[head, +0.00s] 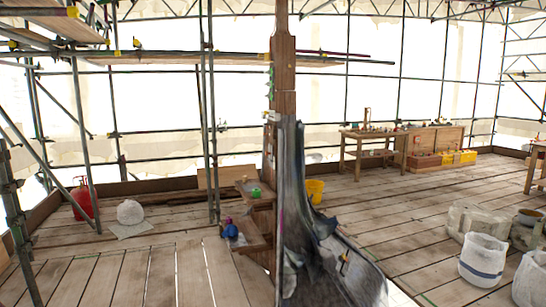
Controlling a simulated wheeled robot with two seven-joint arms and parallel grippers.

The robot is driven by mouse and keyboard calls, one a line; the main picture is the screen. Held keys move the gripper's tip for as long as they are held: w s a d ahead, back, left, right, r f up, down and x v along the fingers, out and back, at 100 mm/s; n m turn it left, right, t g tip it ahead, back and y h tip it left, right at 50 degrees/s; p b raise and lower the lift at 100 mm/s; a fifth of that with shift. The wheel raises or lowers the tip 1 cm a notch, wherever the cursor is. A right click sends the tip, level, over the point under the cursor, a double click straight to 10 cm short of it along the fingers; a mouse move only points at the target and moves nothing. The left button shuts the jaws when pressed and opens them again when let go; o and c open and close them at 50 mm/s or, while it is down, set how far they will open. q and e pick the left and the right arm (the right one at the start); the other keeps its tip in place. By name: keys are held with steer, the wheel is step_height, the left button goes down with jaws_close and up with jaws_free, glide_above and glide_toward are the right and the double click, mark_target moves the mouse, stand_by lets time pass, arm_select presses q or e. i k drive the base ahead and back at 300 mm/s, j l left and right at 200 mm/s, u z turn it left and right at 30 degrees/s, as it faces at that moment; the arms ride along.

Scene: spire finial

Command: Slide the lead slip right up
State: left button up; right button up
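A tall wooden post (284,62) stands upright in the middle of the head view. A dark grey, streaked sheet that looks like lead (294,190) covers the post's lower part and flares out to the lower right. Its top edge lies around the post at about mid-height, with bare wood above. I cannot tell whether this sheet is the lead slip or a separate piece covers it. Small green items (270,82) are on the post's left side. Neither of my grippers shows in this view.
Small wooden shelves (252,190) with a green item and blue and purple items stand left of the post. A yellow bucket (315,191) is behind it. Scaffold poles (208,120) rise at left. White sacks (483,259) stand at right. A workbench (372,138) is at the back. Plank floor is open between.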

mark_target(270, 152)
steer(key=i+j+z, duration=0.2)
steer(key=j, duration=0.65)
steer(key=j+z, duration=0.25)
steer(key=j, duration=0.6)
steer(key=i+j+z, duration=0.1)
steer(key=i+j, duration=0.25)
steer(key=i+j+z, duration=0.15)
steer(key=i+j, duration=0.15)
steer(key=i+j+z, duration=0.1)
steer(key=i+j, duration=0.2)
steer(key=j, duration=0.2)
steer(key=i+j+z, duration=0.15)
steer(key=j, duration=0.3)
steer(key=i+j+z, duration=0.1)
steer(key=i+j, duration=0.75)
steer(key=i, duration=0.15)
